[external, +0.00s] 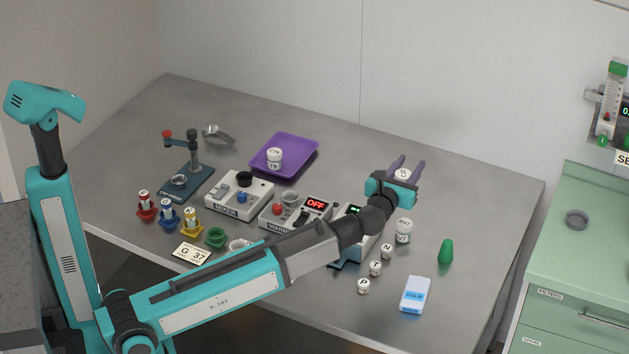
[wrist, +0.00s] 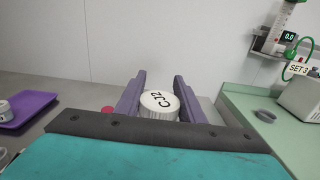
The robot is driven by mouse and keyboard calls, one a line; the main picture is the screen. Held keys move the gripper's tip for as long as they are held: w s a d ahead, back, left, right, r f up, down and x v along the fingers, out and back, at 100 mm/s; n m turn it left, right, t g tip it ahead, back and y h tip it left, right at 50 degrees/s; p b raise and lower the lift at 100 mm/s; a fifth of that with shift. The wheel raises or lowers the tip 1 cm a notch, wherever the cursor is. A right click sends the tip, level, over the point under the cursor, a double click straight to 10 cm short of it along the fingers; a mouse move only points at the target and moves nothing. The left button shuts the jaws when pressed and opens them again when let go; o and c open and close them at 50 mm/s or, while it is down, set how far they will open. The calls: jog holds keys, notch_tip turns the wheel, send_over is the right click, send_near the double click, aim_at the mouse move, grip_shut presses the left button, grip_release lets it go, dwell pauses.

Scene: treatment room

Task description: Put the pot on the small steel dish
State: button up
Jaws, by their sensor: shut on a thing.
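My gripper (external: 406,164) is shut on a white pot (external: 402,174) with a dark-lettered lid, above the back right of the grey table. In the wrist view, the pot (wrist: 158,103) sits between the two purple fingers of my gripper (wrist: 159,82). Its label appears to read C72, turned in the picture. A small round grey metal dish (external: 577,219) stands empty on the green cabinet to the right. It also shows in the wrist view (wrist: 265,116), right of and apart from the pot.
The green cabinet top (external: 560,262) is mostly clear around the dish. A purple tray (external: 300,145) holds another white pot (external: 274,157). A metal scoop (external: 218,136), mixer (external: 238,193) and warmer (external: 296,213) stand left; a BVT bottle (external: 403,231) and green cone (external: 446,252) stand nearer.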

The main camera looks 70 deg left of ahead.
jog(key=s+a+n+g+y+p, duration=0.1)
jog(key=s+a+n+g+y, duration=0.3)
jog(key=a, duration=0.9)
jog(key=s+a+g+h+p, duration=0.15)
jog(key=s+a, duration=0.45)
jog(key=a, duration=0.7)
jog(key=s+a+n+g+y+p, duration=0.1)
jog(key=s+a+n+g+y, duration=0.3)
jog(key=a, duration=0.9)
jog(key=s+a+n+g+h+p, duration=0.25)
jog(key=s+a+n+g, duration=0.45)
jog(key=s+a, duration=2.2)
jog(key=shift+s+d+f+m+g+y+p, duration=0.15)
jog(key=shift+s+d+f+m+g, duration=0.2)
jog(key=shift+f, duration=0.55)
jog(key=shift+s+d+f+m+g+y+p, duration=0.1)
jog(key=shift+s+d+f+m+g, duration=0.1)
jog(key=shift+d+f+m, duration=0.45)
jog(key=shift+s+d+f+m+g+y+p, duration=0.1)
jog(key=shift+s+d+f+m+g+p, duration=0.15)
jog(key=shift+f, duration=0.85)
jog(key=shift+a+f, duration=0.1)
notch_tip(320, 180, down, 6)
jog(key=p, duration=0.1)
